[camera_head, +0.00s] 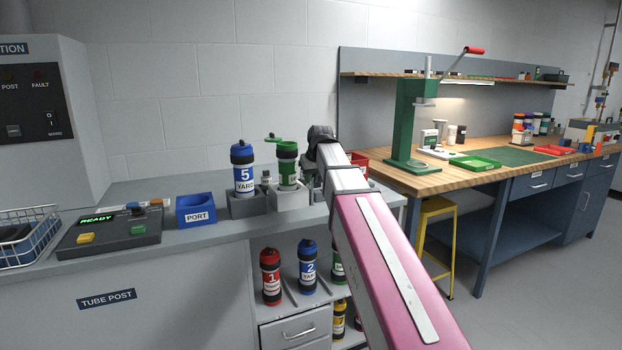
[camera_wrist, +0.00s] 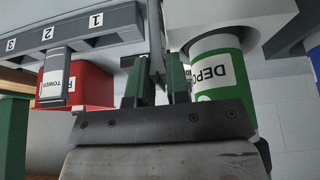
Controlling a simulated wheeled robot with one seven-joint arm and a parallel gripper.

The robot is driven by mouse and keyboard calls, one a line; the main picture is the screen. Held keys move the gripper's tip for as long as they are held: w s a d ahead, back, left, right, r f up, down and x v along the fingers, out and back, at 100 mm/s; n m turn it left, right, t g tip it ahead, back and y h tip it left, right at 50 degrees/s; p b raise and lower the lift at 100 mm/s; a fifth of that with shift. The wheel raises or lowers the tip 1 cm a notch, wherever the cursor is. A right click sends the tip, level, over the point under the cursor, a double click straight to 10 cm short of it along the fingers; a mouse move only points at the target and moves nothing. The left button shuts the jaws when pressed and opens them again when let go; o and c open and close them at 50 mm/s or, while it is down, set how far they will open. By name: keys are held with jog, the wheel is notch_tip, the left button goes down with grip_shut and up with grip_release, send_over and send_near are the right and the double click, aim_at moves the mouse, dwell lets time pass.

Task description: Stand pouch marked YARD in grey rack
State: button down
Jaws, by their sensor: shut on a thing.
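My gripper (camera_wrist: 158,88) is at the far end of my pink arm, over the counter by the green canister. It is shut on a thin grey thing (camera_wrist: 155,35), seen edge-on, which looks like a pouch. Its marking does not show. The grey rack (camera_wrist: 70,40), with slots numbered 1, 2 and 3, is at the upper left of the wrist view, which looks upside down. A pouch marked TOWER (camera_wrist: 52,85) stands at slot 2. In the head view my arm hides the rack and the held thing. No pouch marked YARD can be read.
A green canister marked DEPOT (camera_wrist: 215,75) is close beside my gripper; it stands open in the head view (camera_head: 288,165). A blue YARD canister (camera_head: 242,168) stands left of it. A red bin (camera_wrist: 85,85) is beside the rack. The wooden bench (camera_head: 375,170) lies right.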

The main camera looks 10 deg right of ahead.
jog(key=shift+f, duration=0.15)
jog(key=c, duration=1.1)
grip_release()
